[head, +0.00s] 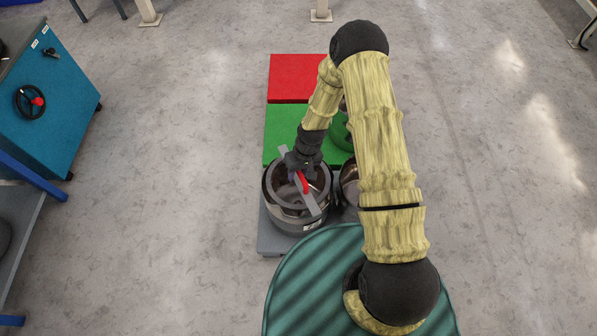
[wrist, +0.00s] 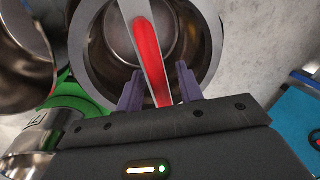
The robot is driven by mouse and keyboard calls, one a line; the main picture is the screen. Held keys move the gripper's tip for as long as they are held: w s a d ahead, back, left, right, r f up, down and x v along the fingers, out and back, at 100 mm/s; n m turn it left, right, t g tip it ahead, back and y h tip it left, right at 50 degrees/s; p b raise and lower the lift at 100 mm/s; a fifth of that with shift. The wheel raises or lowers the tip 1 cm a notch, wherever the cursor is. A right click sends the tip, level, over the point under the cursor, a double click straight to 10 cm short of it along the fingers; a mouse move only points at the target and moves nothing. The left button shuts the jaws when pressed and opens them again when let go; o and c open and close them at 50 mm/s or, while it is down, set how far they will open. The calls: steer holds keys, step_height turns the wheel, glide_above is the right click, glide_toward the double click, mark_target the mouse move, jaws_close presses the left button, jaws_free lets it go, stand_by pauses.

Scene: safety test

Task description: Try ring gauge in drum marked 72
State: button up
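The ring gauge, a flat grey bar with a red handle (head: 302,182), lies across the mouth of a steel drum (head: 290,222) in the head view. The red handle also shows in the wrist view (wrist: 148,45), above a broad grey ring around the drum's mouth. I cannot tell whether this ring is the gauge's or the drum's rim, or how the gauge sits. My gripper (head: 298,166) is over the handle. Its two purple fingers (wrist: 160,82) stand on either side of it with small gaps, so it looks open. Drum numbers are too small to read.
A second steel drum (head: 349,186) stands close on the right, partly behind my arm. A teal cabinet (head: 55,95) stands far left. Floor is open left.

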stand_by(0.3)
steer(key=w+d+r+p, duration=0.1)
steer(key=d+r+p, duration=0.2)
steer(key=r, duration=1.4)
steer(key=shift+w, duration=0.15)
step_height(320, 180, up, 7)
steer(key=p, duration=0.6)
steer(key=shift+p, duration=0.3)
steer(key=shift+d+r, duration=0.1)
stand_by(0.4)
